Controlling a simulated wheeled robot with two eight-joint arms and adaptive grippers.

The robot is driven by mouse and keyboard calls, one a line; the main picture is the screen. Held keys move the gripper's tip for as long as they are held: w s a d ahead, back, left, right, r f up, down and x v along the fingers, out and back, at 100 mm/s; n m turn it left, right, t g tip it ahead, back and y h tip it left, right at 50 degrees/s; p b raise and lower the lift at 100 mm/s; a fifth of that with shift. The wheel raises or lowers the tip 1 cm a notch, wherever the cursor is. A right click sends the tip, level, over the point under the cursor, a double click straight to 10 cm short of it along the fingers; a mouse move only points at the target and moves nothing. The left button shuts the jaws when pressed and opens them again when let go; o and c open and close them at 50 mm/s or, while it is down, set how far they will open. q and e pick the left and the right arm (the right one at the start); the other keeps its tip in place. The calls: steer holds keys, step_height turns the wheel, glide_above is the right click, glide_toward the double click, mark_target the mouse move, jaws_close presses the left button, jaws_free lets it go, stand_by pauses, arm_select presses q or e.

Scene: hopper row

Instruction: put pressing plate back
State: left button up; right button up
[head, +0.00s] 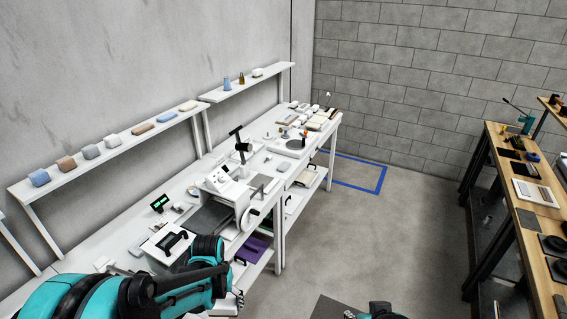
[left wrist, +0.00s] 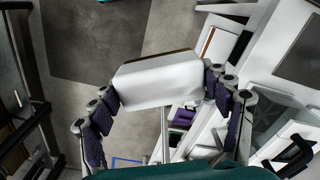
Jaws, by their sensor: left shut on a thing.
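My left gripper (left wrist: 165,95) is shut on a white block with rounded edges and a thin brown-gold edge along one side, which I take to be the pressing plate (left wrist: 160,82). The plate is held between the two dark-padded fingers, clear of the bench, with floor behind it. In the head view my left gripper (head: 238,297) is low at the front side of the white bench (head: 125,235), mostly hidden by my own arm, and the plate cannot be made out there.
A white machine with a handwheel (head: 251,217) stands on the bench, with a small green display (head: 160,202) nearby. Below is a shelf with a purple item (head: 250,249). Wall shelves (head: 110,152) hold several soap-like blocks.

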step_height(320, 180, down, 20)
steer(key=b, duration=1.8)
steer(key=shift+r, duration=0.25)
